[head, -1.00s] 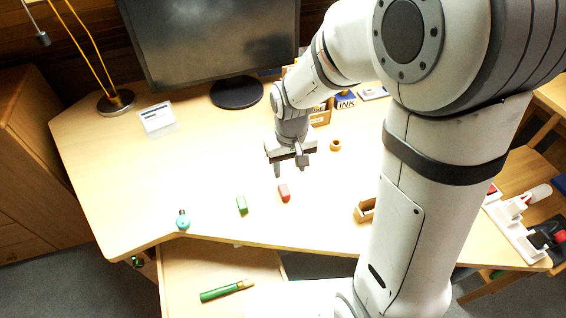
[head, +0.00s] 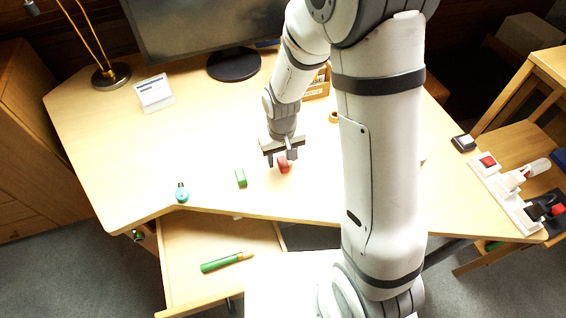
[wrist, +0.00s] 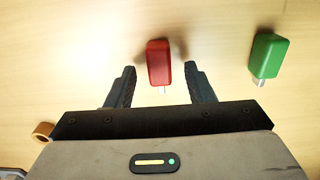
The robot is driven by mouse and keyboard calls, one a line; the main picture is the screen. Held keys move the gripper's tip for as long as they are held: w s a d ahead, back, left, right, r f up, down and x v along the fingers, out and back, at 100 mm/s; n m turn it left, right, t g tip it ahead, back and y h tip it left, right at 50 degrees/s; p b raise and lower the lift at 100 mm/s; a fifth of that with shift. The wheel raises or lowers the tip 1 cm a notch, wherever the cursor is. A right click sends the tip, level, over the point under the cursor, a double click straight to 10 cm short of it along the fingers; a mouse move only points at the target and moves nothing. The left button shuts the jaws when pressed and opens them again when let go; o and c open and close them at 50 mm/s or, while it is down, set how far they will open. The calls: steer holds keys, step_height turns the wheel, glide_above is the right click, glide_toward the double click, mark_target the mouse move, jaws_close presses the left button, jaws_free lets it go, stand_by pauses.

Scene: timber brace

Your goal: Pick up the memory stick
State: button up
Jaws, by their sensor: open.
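A red memory stick (head: 284,167) with a short metal plug lies on the desk. In the wrist view the red stick (wrist: 158,62) shows between the two fingers, apart from both, with its plug towards my gripper. A similar green stick (head: 240,177) lies to its left in the head view; in the wrist view the green stick (wrist: 267,55) is to the right, outside the fingers. My gripper (head: 279,160) is open and empty, pointing down right at the red stick. How high the fingertips are above the desk is hard to tell.
A teal item (head: 182,193) lies near the desk's front edge. A green marker (head: 226,262) lies in the open drawer below.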

jaws_close()
stand_by(0.4)
steer(key=shift+r, duration=0.1)
